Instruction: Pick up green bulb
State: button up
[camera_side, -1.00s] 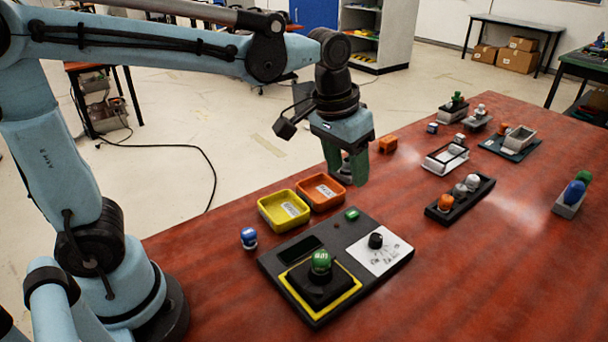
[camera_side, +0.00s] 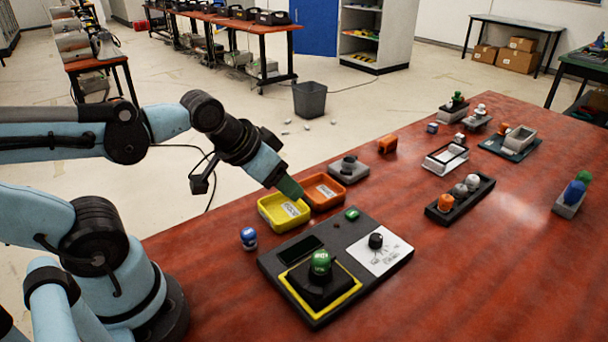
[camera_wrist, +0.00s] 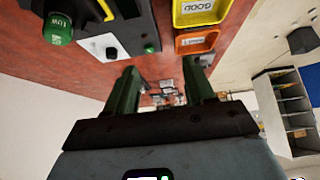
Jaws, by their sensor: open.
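A green bulb (camera_side: 320,263) with white lettering stands upright on a black base with a yellow border, on the dark test panel (camera_side: 372,277). In the wrist view the green bulb (camera_wrist: 58,28) is at the upper left. My gripper (camera_side: 290,188) is tilted over the back of the yellow tray, behind and left of the bulb and apart from it. In the wrist view my gripper (camera_wrist: 160,80) shows two green fingers spread wide with nothing held between them.
A yellow tray (camera_side: 270,221) and an orange tray (camera_side: 314,204) lie behind the panel. A blue-and-white bulb (camera_side: 248,238) stands left of the panel. A black holder (camera_side: 456,206) with several bulbs is to the right. The front right of the table is clear.

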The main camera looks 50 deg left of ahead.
jog(key=shift+o, duration=0.7)
jog(key=n+g+h, duration=0.7)
jog(key=n+h, duration=0.5)
jog(key=n, duration=0.6)
send_near(321, 265)
jog(key=x, duration=0.4)
jog(key=w+f+x, duration=0.1)
jog(key=x, duration=0.2)
jog(key=shift+a, duration=0.3)
